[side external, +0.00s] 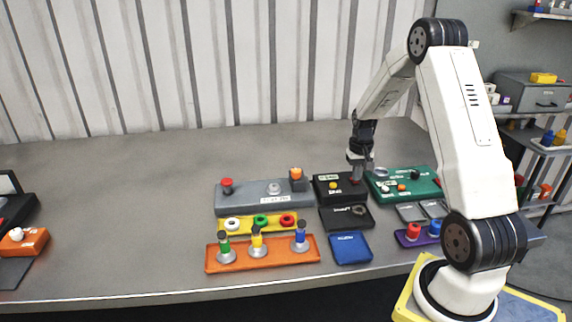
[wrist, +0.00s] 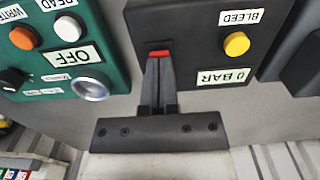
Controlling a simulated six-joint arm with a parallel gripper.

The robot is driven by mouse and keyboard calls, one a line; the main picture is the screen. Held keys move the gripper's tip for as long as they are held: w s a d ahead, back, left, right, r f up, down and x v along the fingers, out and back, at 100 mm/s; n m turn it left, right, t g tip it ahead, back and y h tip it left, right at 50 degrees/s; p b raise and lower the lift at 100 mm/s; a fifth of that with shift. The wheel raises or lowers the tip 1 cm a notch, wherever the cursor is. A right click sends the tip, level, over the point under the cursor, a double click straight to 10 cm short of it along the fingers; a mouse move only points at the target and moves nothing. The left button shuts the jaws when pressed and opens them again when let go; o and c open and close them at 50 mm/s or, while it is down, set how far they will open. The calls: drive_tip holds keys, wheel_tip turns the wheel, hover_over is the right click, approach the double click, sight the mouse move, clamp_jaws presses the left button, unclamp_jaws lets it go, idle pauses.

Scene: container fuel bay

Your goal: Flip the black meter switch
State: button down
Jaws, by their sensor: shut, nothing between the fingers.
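The black meter box (side external: 326,197) stands right of centre on the bench, with a yellow button on its top. In the wrist view the black meter box (wrist: 200,20) carries labels reading BLEED and 0 BAR beside the yellow button (wrist: 236,44). My gripper (side external: 356,180) is over the right part of the box. In the wrist view my gripper (wrist: 158,62) is shut with nothing held. Its tips are at a small red strip (wrist: 158,53) on the box, which may be part of the switch. The fingers hide the rest, so I cannot tell contact or the switch's position.
A green panel (side external: 425,182) with buttons and a knob sits close right of the box. A grey panel (side external: 245,200) with a red button is close left. Trays with rings and pegs and a blue pad (side external: 350,248) lie in front. The left bench is mostly clear.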

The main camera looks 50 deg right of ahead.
drive_tip(key=shift+f, duration=0.25)
idle(0.3)
drive_tip(key=shift+r, duration=3.5)
drive_tip(key=shift+a, duration=0.1)
drive_tip(key=shift+w+a, duration=0.15)
drive_tip(key=shift+a, duration=0.15)
drive_tip(key=w+a+n+t, duration=0.15)
drive_tip(key=a+n, duration=0.25)
drive_tip(key=a, duration=1.1)
drive_tip(key=s+a+n, duration=0.2)
drive_tip(key=s+a, duration=0.1)
drive_tip(key=a, duration=0.5)
drive_tip(key=s+a+n+t, duration=0.1)
drive_tip(key=s+a+n, duration=0.2)
drive_tip(key=a, duration=0.5)
drive_tip(key=shift+s+a+f, duration=0.25)
drive_tip(key=shift+s+a, duration=0.05)
drive_tip(key=shift+s, duration=0.05)
